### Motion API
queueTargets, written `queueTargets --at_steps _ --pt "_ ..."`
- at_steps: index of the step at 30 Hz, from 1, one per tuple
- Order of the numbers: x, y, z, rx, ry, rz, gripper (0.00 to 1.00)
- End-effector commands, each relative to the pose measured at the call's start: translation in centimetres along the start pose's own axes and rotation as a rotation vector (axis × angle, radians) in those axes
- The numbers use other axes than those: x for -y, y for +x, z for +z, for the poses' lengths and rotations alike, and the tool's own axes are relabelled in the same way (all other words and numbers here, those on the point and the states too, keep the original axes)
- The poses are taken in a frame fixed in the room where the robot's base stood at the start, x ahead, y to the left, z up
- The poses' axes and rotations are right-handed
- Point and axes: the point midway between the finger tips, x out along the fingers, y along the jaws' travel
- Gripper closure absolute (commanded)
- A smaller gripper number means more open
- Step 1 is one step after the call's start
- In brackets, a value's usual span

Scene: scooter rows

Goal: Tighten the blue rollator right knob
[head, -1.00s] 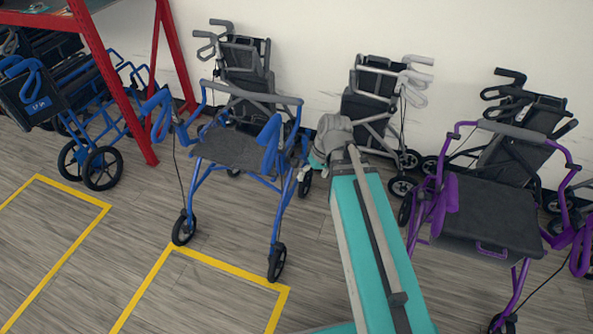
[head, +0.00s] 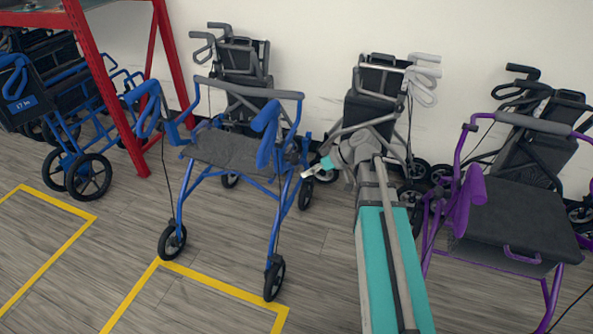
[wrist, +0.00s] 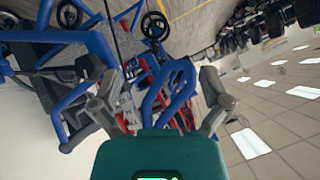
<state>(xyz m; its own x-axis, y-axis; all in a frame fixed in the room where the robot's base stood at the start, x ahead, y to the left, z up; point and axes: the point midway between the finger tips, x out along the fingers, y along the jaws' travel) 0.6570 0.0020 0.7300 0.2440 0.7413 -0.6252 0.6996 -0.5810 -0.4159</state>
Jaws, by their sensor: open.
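The blue rollator (head: 228,148) stands left of centre in the head view, with a dark seat, a grey backrest bar and blue handles. Its right handle (head: 268,125) is on the side nearer my arm. My gripper (head: 312,170) is just right of the rollator's right side, apart from it as far as I can tell. Blue tubes (wrist: 70,45) fill the left and middle of that view. I cannot make out the right knob in either view.
A purple rollator (head: 505,215) stands right of my arm. Grey rollators (head: 240,65) and a white-handled one (head: 385,85) line the wall. A red rack (head: 110,90) and blue wheelchairs (head: 60,90) are at left. Yellow floor lines (head: 215,290) mark the open front floor.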

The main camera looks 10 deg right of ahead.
Motion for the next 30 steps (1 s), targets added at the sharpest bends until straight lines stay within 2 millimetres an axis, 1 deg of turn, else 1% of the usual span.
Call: queueTargets --at_steps 1,12,24,30 --pt "-1.3 0.8 0.7 -0.031 -0.024 -0.008 0.03" --pt "-6.1 1.4 1.4 -0.271 -0.225 -0.047 0.03" --pt "-11.6 0.7 2.7 -0.542 -0.441 -0.012 0.03" --pt "-13.7 -0.2 3.2 -0.653 -0.53 0.025 0.03"
